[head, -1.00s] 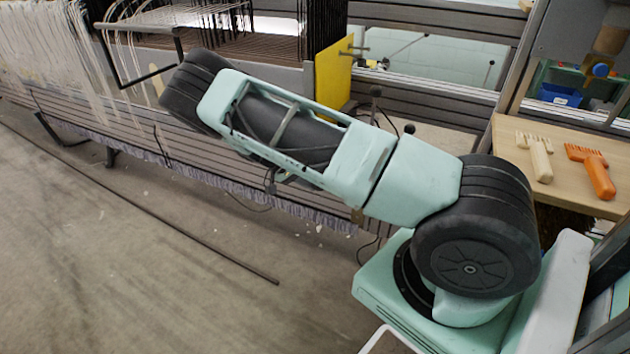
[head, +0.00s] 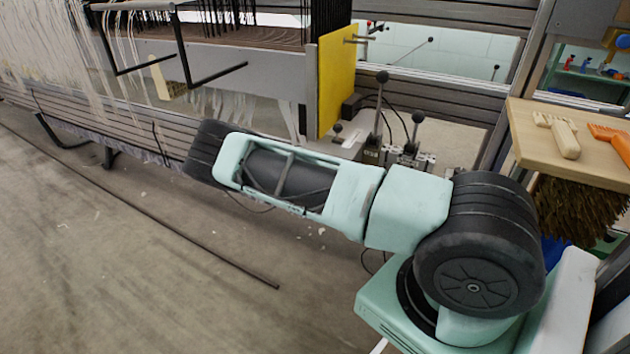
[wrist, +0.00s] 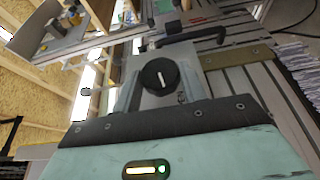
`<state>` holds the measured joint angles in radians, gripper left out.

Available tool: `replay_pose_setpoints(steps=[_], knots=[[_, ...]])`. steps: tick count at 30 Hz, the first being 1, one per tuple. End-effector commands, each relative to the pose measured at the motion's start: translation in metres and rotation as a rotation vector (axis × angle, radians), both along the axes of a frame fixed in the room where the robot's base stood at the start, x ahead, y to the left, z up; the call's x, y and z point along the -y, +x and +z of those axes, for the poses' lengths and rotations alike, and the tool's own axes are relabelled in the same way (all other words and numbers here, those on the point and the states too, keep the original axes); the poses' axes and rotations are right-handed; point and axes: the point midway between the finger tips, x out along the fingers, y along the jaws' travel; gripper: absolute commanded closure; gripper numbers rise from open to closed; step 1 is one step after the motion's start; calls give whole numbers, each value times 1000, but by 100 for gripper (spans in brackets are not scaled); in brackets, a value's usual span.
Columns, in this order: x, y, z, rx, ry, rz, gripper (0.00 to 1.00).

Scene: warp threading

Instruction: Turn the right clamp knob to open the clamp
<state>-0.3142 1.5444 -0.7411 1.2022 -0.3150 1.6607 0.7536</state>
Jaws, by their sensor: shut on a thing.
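In the wrist view a round black knob (wrist: 165,82) with a white line across its face sits on a grey block of the slatted machine. The line stands nearly upright, tilted slightly. My gripper (wrist: 159,74) has its two grey fingers on either side of the knob and is shut on it. The exact finger contact is hard to see. In the head view my arm reaches from the lower right toward the left, and my gripper and this knob are hidden there.
In the head view a yellow plate (head: 337,80) and black-knobbed levers (head: 382,77) stand behind my arm. Open floor (head: 120,270) lies at lower left. A black handle (wrist: 200,38) is beyond the knob.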

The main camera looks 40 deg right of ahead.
Motion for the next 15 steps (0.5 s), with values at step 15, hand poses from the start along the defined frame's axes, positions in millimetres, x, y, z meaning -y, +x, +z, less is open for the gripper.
replay_pose_setpoints(steps=[15], knots=[[1, 0, -1, -37, -11, 4, 81]])
